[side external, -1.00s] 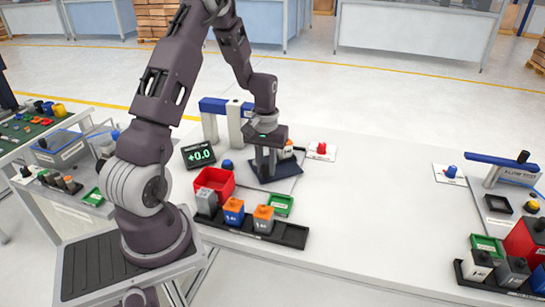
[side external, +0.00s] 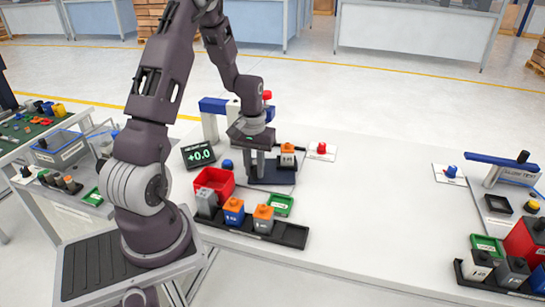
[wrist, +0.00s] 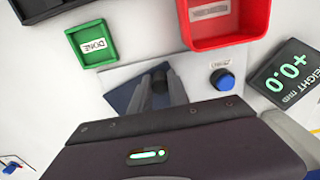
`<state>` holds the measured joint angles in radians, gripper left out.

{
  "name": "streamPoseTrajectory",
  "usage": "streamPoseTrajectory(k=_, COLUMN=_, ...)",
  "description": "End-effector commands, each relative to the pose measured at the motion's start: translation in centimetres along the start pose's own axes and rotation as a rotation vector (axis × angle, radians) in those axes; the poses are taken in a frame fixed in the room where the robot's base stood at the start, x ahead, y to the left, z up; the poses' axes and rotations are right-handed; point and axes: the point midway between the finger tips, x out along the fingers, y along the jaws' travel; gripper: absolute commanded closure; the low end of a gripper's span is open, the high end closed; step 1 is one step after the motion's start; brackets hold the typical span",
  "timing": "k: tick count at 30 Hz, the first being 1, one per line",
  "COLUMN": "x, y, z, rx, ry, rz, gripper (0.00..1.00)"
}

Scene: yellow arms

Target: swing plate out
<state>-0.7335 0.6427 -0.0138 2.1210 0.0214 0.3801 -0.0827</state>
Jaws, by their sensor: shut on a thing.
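The plate is dark blue and flat. In the side external view the plate (side external: 288,176) lies on a light grey base, below the blue gauge arm. My gripper (side external: 262,173) is over the plate, pointing down. In the wrist view the gripper (wrist: 164,92) is shut on a dark upright knob (wrist: 159,80) on the plate (wrist: 122,97). My fingers and palm hide much of the plate. An orange-topped block (side external: 287,155) stands by the plate's far right part; I cannot tell whether it rests on it.
The display (side external: 199,155) reads +0.0. A black rack (side external: 288,237) holds several blocks. A red button (side external: 321,149) is to the right. The mid-table is clear.

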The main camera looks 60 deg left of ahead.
Motion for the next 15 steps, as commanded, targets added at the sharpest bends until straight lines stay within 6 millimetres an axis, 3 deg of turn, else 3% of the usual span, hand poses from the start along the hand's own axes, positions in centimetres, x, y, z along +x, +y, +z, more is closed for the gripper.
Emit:
streamPoseTrajectory(k=8, x=0.0, y=-0.3, z=-0.1, rx=-0.002, ry=0.003, rz=0.0, gripper=0.93)
streamPoseTrajectory(k=15, x=-0.1, y=-1.7, z=-0.1, rx=-0.003, ry=0.005, rz=0.0, gripper=0.93)
